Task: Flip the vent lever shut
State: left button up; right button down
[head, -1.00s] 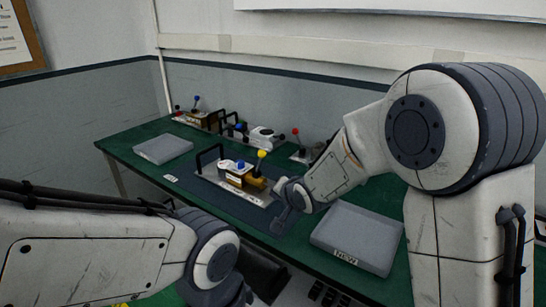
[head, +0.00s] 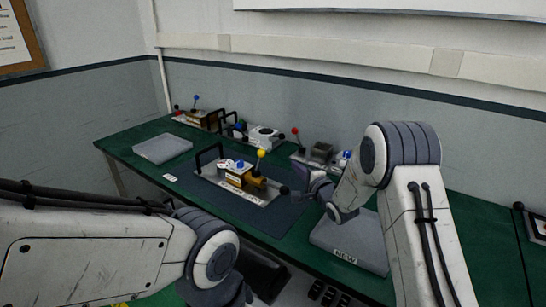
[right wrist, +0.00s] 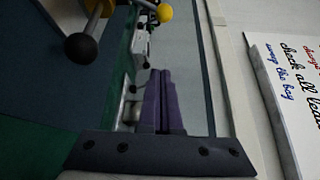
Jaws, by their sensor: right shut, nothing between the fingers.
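The nearest device (head: 238,184) stands on the dark mat. It has a brass body, an upright lever with a yellow knob (head: 262,153) and a black ball-ended lever (head: 284,190) on its right. I cannot tell which lever is the vent lever. My right gripper (head: 303,178) is just right of this device, apart from the black ball. Its purple fingers (right wrist: 160,100) are shut and empty. My left arm shows at lower left; its fingers are out of sight.
A grey tray (head: 345,247) marked NEW lies below my right arm. Another grey tray (head: 162,148) is at the left. Devices with a blue-knobbed lever (head: 196,99) and a red-knobbed lever (head: 296,133) stand along the back. The mat's front part is clear.

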aim_at(259, 160)
jog(key=w+a+p, duration=0.3)
jog(key=w+a, duration=0.4)
jog(key=shift+w+a+p, duration=0.25)
jog(key=shift+w+p, duration=0.05)
jog(key=shift+w, duration=0.1)
jog(key=shift+a+f, duration=0.1)
